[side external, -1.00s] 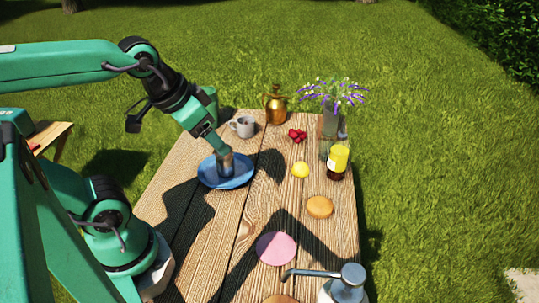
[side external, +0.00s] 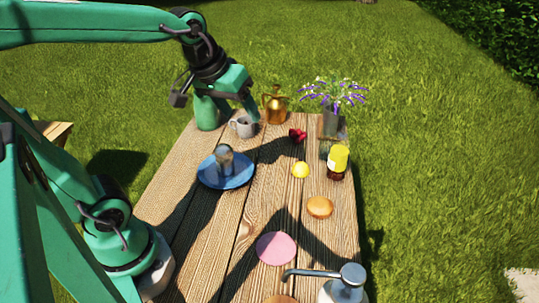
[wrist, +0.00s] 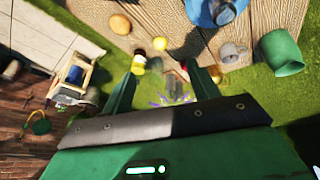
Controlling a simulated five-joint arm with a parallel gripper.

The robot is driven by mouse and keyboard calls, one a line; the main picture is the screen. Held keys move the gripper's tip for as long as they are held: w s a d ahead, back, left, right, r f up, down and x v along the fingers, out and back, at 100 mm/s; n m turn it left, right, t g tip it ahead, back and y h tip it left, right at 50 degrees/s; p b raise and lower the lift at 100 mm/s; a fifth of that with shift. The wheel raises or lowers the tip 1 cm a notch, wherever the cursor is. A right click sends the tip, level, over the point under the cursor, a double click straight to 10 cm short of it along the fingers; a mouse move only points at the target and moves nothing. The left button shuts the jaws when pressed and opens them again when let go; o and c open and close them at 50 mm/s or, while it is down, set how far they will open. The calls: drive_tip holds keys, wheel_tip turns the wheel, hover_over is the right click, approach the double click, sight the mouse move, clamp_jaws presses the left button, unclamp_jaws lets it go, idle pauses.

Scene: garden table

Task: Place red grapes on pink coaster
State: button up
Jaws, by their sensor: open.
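The red grapes (side external: 297,135) lie in a small cluster on the far part of the wooden table, in shadow. I cannot make them out clearly in the wrist view. The pink coaster (side external: 276,248) lies flat and bare on the near part of the table, well away from the grapes. My gripper (side external: 250,108) is above the far end of the table, beside the grey mug and to the left of the grapes. In the wrist view my gripper (wrist: 165,74) has its two fingers spread wide, with nothing held between them.
A blue plate (side external: 212,181) bears a glass (side external: 224,158). A grey mug (side external: 243,127), green pot (side external: 206,115), gold jug (side external: 275,105) and flower vase (side external: 331,125) stand at the far end. A lemon (side external: 300,170), yellow-labelled bottle (side external: 338,162), bun (side external: 319,207) and pump dispenser (side external: 345,288) are nearer.

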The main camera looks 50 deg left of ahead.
drive_tip(key=w+a+n, duration=0.2)
drive_tip(key=w+n, duration=0.2)
drive_tip(key=w, duration=0.4)
drive_tip(key=n+g, duration=0.2)
drive_tip(key=n, duration=1)
hover_over(297, 131)
drive_tip(key=s, duration=0.3)
drive_tip(key=shift+y, duration=0.3)
drive_tip(key=f, duration=1.8)
drive_tip(key=shift+w+d+f, duration=0.1)
drive_tip(key=shift+w+d, duration=0.15)
drive_tip(key=shift+d, duration=0.1)
drive_tip(key=shift+x, duration=3.9)
drive_tip(key=shift+c, duration=0.2)
drive_tip(key=c, duration=0.8)
